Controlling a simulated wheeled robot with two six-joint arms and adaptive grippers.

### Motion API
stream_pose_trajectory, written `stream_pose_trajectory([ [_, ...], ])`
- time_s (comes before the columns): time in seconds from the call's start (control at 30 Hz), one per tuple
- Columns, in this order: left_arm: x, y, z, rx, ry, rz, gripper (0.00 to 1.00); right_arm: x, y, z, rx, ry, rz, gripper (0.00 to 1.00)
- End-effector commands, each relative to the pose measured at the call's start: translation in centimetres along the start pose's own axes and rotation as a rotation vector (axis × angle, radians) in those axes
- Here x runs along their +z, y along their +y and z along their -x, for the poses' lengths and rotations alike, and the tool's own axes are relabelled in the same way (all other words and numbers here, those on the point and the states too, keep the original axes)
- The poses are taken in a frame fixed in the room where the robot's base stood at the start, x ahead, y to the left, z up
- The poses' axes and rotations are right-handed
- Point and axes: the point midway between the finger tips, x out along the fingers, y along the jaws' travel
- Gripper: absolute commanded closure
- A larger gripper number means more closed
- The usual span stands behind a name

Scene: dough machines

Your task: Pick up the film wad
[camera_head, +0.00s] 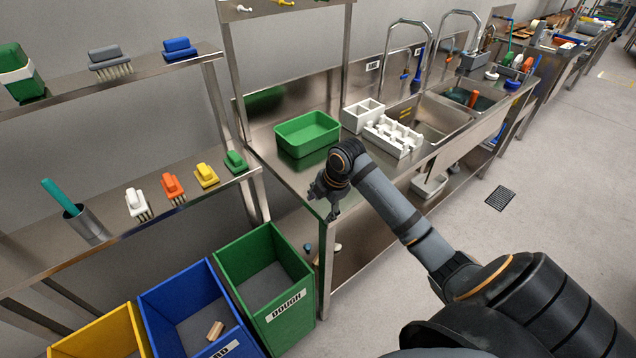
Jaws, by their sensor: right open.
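I cannot make out a film wad for certain in the head view. A small pale tan piece (215,330) lies in the blue bin (182,290); I cannot tell what it is. My right gripper (331,208) is open, with nothing seen between its fingers. It hangs at the near left corner of the steel counter, in front of the green tray (318,149) and above and to the right of the green bin (240,250). My left gripper is not in view.
The green bin reads "DOUGH"; a yellow bin (122,318) stands left of the blue one. Steel shelves (40,240) with brushes stand at left. A white rack (393,148) and the sink (425,118) are on the steel counter.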

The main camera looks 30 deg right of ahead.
Motion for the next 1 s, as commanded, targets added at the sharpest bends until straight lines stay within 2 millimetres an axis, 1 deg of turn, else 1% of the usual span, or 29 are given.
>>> stream_pose_trajectory([
  [0.03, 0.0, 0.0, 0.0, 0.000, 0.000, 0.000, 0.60, 1.2, 1.6, 1.3, 0.009, 0.003, 0.069, 0.32],
  [0.07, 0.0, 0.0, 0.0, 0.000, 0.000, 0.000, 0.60, 1.8, 2.4, 2.0, 0.013, 0.010, 0.118, 0.32],
  [0.1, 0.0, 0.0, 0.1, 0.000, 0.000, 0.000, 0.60, 2.7, 3.5, 3.2, 0.020, 0.018, 0.185, 0.32],
  [0.2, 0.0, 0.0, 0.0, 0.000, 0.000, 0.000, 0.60, 4.5, 5.8, 5.9, 0.043, 0.040, 0.331, 0.32],
  [0.3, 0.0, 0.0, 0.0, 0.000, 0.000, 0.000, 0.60, 5.5, 6.9, 7.5, 0.058, 0.055, 0.414, 0.32],
  [0.37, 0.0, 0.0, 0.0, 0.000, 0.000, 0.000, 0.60, 5.7, 7.1, 7.8, 0.063, 0.060, 0.435, 0.32],
  [0.47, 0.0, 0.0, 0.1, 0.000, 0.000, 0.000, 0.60, 5.6, 7.1, 7.6, 0.062, 0.063, 0.441, 0.32],
  [0.57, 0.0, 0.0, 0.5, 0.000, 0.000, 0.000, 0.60, 5.5, 7.2, 6.3, 0.062, 0.066, 0.438, 0.32],
  [0.7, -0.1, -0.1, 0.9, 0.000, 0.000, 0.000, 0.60, 5.3, 7.3, 3.8, 0.061, 0.065, 0.437, 0.32],
  [0.8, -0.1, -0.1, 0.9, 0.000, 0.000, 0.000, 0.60, 5.3, 7.3, 2.8, 0.062, 0.062, 0.438, 0.32],
  [0.93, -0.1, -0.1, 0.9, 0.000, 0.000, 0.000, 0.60, 5.3, 7.3, 2.4, 0.062, 0.060, 0.438, 0.32],
  [1.0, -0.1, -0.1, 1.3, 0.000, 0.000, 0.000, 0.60, 5.4, 7.4, 2.0, 0.062, 0.062, 0.437, 0.32],
])
